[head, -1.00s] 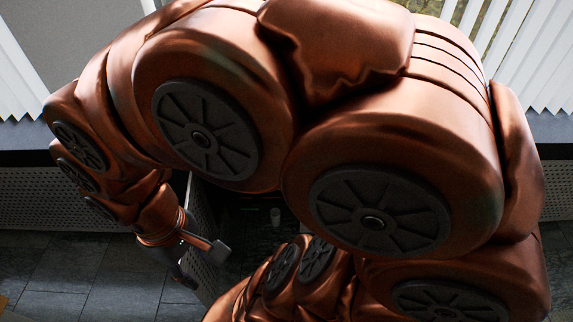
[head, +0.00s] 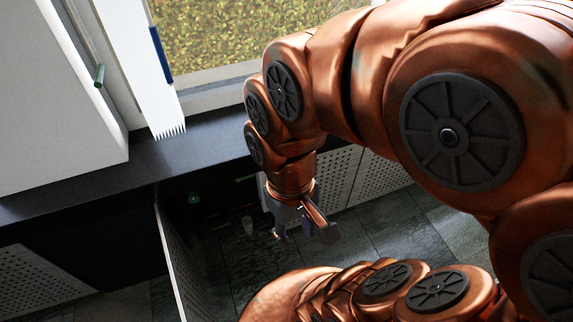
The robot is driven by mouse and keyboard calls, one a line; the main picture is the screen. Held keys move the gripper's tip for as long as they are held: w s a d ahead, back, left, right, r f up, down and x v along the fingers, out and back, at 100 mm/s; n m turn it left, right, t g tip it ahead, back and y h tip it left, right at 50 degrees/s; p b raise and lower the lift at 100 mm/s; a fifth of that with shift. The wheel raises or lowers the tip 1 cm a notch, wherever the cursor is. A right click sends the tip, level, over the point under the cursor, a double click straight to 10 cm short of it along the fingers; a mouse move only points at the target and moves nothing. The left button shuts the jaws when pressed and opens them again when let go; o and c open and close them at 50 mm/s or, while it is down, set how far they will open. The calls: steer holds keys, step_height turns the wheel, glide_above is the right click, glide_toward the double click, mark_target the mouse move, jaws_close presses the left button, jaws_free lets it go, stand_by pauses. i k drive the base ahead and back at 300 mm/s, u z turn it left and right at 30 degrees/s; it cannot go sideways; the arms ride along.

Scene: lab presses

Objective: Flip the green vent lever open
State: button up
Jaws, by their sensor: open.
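Three small green parts show in the head view. A green bar-shaped handle (head: 99,76) stands at the edge of the white cabinet at upper left. A round green knob (head: 194,198) sits in the dark opening below the counter. A short green bar (head: 246,178) lies near the top of that opening, partly hidden by my arm. I cannot tell for sure which one is the vent lever. My gripper (head: 304,230) is open and points down, below the counter and right of the opening. It looks empty and apart from all three green parts.
A perforated door (head: 180,262) stands open below the dark counter (head: 60,198). The white cabinet (head: 55,110) and a white panel with a blue strip (head: 161,56) stand above. Tiled floor is clear at right.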

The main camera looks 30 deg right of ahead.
mark_target(239, 180)
steer(key=z, duration=0.3)
steer(key=k, duration=1.35)
steer(key=u, duration=0.45)
steer(key=i, duration=0.55)
steer(key=u, duration=0.6)
steer(key=i, duration=0.8)
steer(key=z, duration=0.2)
